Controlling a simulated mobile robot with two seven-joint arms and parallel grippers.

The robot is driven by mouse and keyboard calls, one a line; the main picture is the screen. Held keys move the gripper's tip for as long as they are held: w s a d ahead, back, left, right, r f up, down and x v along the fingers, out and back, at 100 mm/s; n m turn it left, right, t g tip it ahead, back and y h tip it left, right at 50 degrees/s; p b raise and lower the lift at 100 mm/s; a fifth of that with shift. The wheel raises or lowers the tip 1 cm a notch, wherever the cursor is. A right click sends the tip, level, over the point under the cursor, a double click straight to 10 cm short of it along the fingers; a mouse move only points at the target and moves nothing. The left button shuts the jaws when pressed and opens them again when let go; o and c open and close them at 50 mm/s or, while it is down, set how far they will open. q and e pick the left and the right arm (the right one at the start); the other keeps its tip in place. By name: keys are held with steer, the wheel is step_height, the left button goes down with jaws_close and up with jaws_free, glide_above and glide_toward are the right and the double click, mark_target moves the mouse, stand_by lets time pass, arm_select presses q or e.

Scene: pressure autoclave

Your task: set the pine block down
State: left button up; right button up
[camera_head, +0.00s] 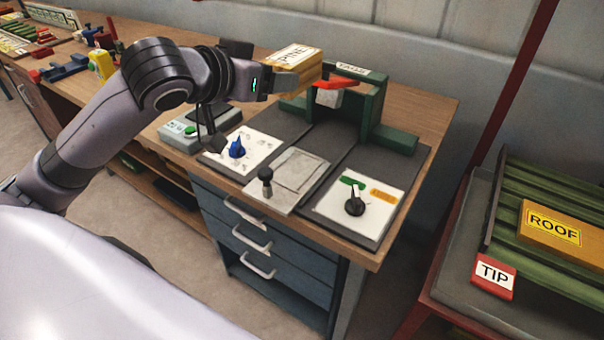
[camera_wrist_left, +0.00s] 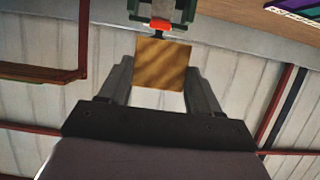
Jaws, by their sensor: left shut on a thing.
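The pine block (camera_head: 306,63) is a yellow-brown wooden block with a white label reading PINE. My left gripper (camera_head: 290,82) is shut on it and holds it in the air above the bench, to the left of the green press frame (camera_head: 372,97). In the left wrist view the block's wooden end face (camera_wrist_left: 163,66) shows between the two fingers of the gripper (camera_wrist_left: 160,75). My right gripper is not in view.
A red lever (camera_head: 343,82) sticks out beside the block. An orange ROOF block (camera_head: 560,236) lies at right.

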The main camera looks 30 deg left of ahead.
arm_select(q)
step_height(320, 180, down, 20)
steer(key=b, duration=0.4)
steer(key=shift+f, duration=0.1)
steer(key=o, duration=1.2)
steer(key=shift+f, duration=0.1)
